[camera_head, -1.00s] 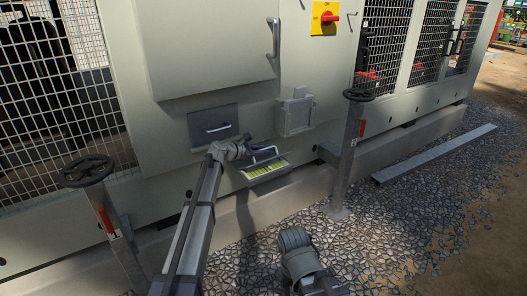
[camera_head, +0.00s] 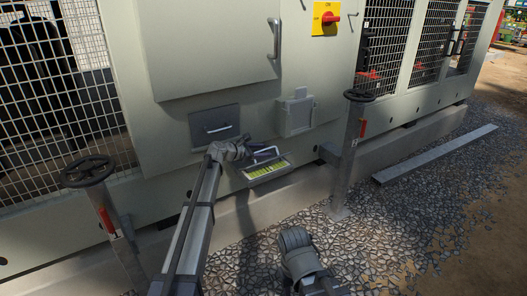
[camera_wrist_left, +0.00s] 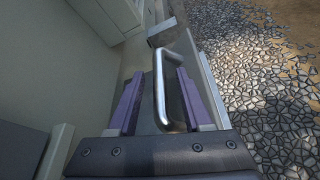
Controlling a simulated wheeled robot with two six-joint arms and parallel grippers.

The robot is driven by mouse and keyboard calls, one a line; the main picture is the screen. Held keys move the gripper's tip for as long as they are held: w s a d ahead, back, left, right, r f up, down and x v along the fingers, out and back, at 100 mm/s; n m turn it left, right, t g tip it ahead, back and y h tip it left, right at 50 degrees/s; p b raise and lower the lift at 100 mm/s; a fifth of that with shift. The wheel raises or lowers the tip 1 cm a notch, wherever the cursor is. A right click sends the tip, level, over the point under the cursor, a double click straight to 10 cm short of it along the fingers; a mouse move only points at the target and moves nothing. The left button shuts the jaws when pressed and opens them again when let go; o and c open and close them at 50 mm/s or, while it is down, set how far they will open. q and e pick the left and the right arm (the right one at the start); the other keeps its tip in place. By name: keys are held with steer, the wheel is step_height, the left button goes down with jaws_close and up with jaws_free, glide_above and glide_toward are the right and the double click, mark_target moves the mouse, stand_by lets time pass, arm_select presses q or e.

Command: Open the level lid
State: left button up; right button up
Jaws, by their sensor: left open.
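A small grey box with a metal handle and a yellow-green panel, which seems to be the level lid (camera_head: 266,172), sits low on the chiller wall. My left gripper (camera_head: 262,153) is at its handle in the head view. In the left wrist view, the bright bar handle (camera_wrist_left: 160,92) stands between the two purple fingers of my left gripper (camera_wrist_left: 159,76). The fingers are apart, one on each side of the bar, with a visible gap, most clearly on the left.
Handwheel posts stand to the left (camera_head: 88,171) and right (camera_head: 358,96). A metal bar (camera_head: 436,154) lies on the gravel (camera_head: 380,215).

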mark_target(260, 151)
arm_select(q)
steer(key=p+v, duration=0.2)
steer(key=v, duration=0.4)
steer(key=shift+s+a+r, duration=0.1)
steer(key=shift+r, duration=0.1)
steer(key=shift+s+a, duration=0.25)
steer(key=shift+a, duration=0.05)
